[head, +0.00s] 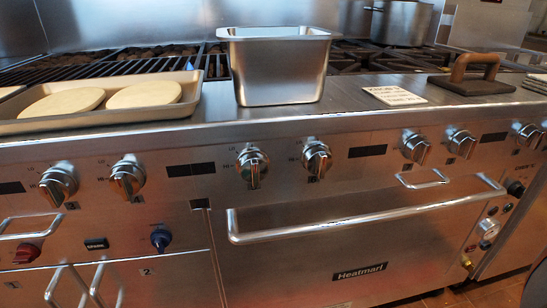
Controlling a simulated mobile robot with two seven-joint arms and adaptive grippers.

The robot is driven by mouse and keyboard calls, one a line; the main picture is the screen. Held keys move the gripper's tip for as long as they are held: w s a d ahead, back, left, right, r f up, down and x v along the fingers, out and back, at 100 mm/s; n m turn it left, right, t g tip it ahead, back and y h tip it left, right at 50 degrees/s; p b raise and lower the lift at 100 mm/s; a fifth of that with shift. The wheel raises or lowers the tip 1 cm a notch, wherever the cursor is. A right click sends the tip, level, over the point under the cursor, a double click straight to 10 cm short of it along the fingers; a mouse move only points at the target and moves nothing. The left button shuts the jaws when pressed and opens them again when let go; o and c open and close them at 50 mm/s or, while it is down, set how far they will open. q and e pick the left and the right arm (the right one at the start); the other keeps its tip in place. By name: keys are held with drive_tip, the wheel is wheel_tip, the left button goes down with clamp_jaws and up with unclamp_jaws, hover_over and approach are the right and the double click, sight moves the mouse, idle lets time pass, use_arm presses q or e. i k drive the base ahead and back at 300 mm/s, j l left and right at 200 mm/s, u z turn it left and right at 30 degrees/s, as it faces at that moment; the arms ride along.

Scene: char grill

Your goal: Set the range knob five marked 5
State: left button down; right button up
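A row of silver range knobs runs along the steel front panel (220,187) in the head view. The fifth knob from the left (414,147) sits right of centre, above a small handle (423,179). A small dark tag (407,167) is below it, but its number is too small to read surely. Its exact pointer angle is hard to tell. The fourth knob (317,157) is to its left and the sixth knob (461,142) is close on its right. Neither of my grippers is in view.
A wide oven handle (370,220) juts out below the knobs. A steel pan (278,70), a tray (185,103) with pale rounds, a card (394,96) and a grill press (472,77) sit on top. The space before the fifth knob looks clear.

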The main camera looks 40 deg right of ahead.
sight(252, 165)
drive_tip(key=i+l+z, duration=0.15)
drive_tip(key=l+z, duration=0.2)
drive_tip(key=i+l+z, duration=0.45)
drive_tip(key=l+z, duration=0.2)
drive_tip(key=k+j+u, duration=0.25)
drive_tip(key=u, duration=0.25)
drive_tip(key=k, duration=0.1)
